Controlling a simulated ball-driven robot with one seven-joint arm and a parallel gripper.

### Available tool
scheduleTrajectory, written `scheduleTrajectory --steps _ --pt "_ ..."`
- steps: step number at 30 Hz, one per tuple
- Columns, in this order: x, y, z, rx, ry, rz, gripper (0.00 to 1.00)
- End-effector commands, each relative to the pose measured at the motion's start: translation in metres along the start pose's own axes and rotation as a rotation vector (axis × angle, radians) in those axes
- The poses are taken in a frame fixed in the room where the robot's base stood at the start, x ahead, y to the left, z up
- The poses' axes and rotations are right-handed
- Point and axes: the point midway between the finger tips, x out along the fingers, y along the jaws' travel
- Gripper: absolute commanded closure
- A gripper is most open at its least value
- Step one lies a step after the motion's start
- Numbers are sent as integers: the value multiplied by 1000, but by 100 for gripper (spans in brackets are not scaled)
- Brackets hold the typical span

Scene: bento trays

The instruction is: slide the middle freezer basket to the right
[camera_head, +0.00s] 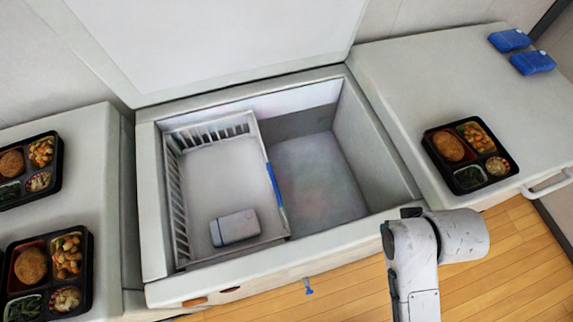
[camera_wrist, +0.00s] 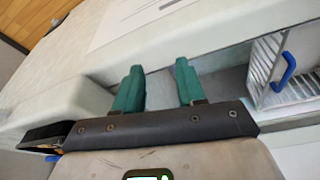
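A white wire freezer basket (camera_head: 181,201) sits in the left part of the open chest freezer (camera_head: 155,235) in the head view, with a grey box (camera_head: 235,227) inside it. A blue handle (camera_head: 274,187) is on its right side. In the wrist view the basket (camera_wrist: 263,62) shows at the right with its blue handle (camera_wrist: 286,72). My gripper (camera_wrist: 157,82) has two green fingers spread apart, with nothing between them, and is to the side of the basket, not touching it. In the head view only my arm shows at the lower right; the gripper is not visible there.
The freezer's right part (camera_head: 318,180) is empty down to its floor. The lid (camera_head: 220,40) stands open behind. Bento trays lie on the left counter (camera_head: 75,155) and one bento tray (camera_head: 429,134) on the right counter. Two blue packs (camera_head: 510,40) lie at the back right.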

Motion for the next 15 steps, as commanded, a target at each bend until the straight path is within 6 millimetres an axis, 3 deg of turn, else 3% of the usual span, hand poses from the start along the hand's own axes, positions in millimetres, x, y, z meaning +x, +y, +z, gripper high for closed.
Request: scheduleTrajectory --steps 10,15 --pt "14 -44 -69 -70 10 2 60" --pt "25 -95 -109 -125 -43 15 60"
